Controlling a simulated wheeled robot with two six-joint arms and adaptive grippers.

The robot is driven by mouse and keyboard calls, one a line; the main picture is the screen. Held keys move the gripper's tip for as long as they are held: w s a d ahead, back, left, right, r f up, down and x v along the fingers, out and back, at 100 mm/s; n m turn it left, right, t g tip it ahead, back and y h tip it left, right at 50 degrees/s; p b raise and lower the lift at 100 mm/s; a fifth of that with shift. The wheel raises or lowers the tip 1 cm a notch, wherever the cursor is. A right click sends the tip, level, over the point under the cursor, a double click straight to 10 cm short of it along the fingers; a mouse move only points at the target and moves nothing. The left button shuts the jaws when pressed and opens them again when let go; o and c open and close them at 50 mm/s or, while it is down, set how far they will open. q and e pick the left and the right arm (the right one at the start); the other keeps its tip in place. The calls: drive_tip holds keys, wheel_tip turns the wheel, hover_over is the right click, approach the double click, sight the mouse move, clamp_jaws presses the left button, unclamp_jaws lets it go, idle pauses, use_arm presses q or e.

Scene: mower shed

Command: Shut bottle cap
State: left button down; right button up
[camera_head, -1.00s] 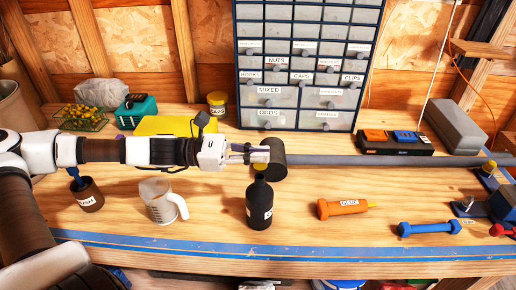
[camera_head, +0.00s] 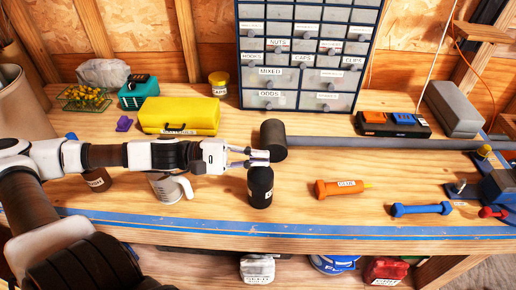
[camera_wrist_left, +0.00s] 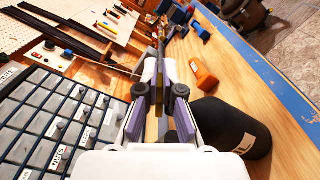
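The black bottle (camera_head: 260,190) stands upright near the front of the workbench, with a white label. It also shows in the left wrist view (camera_wrist_left: 232,128), to the right of the fingers. My left gripper (camera_head: 266,158) is level, with its fingertips at the bottle's top. Its fingers (camera_wrist_left: 160,105) lie side by side with a narrow gap, where a yellow-brown strip shows. I cannot tell whether that strip is a cap or the bench behind. The bottle's neck and mouth are hidden by the fingers. My right gripper is not in view.
A dark hammer head (camera_head: 273,139) on a long grey bar lies just behind the bottle. A white mug (camera_head: 168,187) stands to the left under my arm. An orange glue tube (camera_head: 338,188) and a blue dumbbell-shaped object (camera_head: 421,209) lie to the right. A drawer cabinet (camera_head: 303,100) stands behind.

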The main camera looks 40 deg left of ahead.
use_arm(q)
drive_tip(key=m, duration=0.1)
drive_tip(key=f+m, duration=0.1)
drive_tip(key=shift+s+d+f+m, duration=0.15)
drive_tip(key=shift+s+m, duration=0.1)
drive_tip(key=shift+m, duration=0.15)
drive_tip(key=shift+s+d+f+m+b, duration=0.1)
drive_tip(key=shift+f+m+b, duration=0.2)
drive_tip(key=shift+m, duration=0.5)
drive_tip(key=shift+s+f+m+b, duration=0.15)
drive_tip(key=shift+f+m, duration=0.2)
drive_tip(key=shift+m, duration=0.45)
drive_tip(key=c, duration=1.3)
unclamp_jaws()
drive_tip(key=shift+w, duration=0.1)
